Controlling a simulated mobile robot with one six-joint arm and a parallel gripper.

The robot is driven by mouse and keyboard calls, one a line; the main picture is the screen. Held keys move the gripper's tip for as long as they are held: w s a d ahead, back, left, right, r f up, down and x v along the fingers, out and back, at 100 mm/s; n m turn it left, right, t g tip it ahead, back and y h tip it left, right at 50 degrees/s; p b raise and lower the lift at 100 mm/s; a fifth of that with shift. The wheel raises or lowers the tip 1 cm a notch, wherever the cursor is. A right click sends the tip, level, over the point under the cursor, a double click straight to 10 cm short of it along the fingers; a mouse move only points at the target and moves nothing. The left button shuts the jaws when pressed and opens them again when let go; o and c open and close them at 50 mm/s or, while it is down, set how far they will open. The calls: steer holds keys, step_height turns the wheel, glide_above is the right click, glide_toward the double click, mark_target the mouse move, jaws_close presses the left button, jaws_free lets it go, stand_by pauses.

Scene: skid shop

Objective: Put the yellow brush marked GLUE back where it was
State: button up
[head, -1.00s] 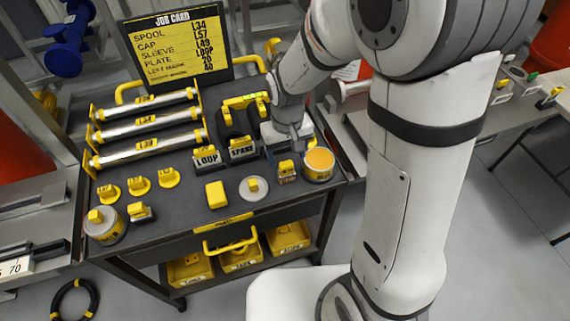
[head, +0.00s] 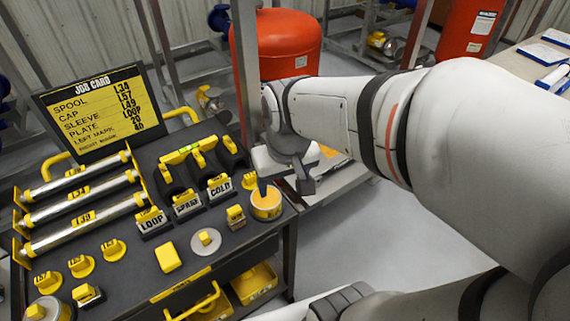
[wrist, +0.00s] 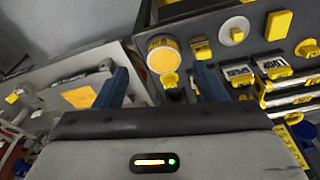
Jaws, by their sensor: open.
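A small yellow block with a tan lower part (head: 236,213), possibly the GLUE brush, stands on the cart top (head: 140,262), left of the round tin (head: 266,199) with orange contents. I cannot read its marking. The block (wrist: 201,48) and tin (wrist: 163,56) also show in the wrist view. A small yellow piece (head: 250,181) stands just behind the tin; in the wrist view this piece (wrist: 171,80) appears between my fingers. My gripper (head: 284,188) is open and empty, over the cart's right end by the tin.
Holders labelled LOOP (head: 152,221), SPARE (head: 187,204) and COLD (head: 220,186) stand left of my gripper. Silver rollers (head: 82,207) and a job card (head: 95,112) are farther left. A red tank (head: 276,45) stands behind. Open floor (head: 345,235) lies right of the cart.

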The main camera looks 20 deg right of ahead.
steer(key=shift+s+d+r+m+t, duration=0.2)
steer(key=shift+s+d, duration=0.25)
steer(key=shift+s, duration=0.4)
steer(key=shift+s+d+r+m+t, duration=0.1)
steer(key=shift+s+d+r+m, duration=0.25)
steer(key=shift+s, duration=0.45)
steer(key=shift+f, duration=0.1)
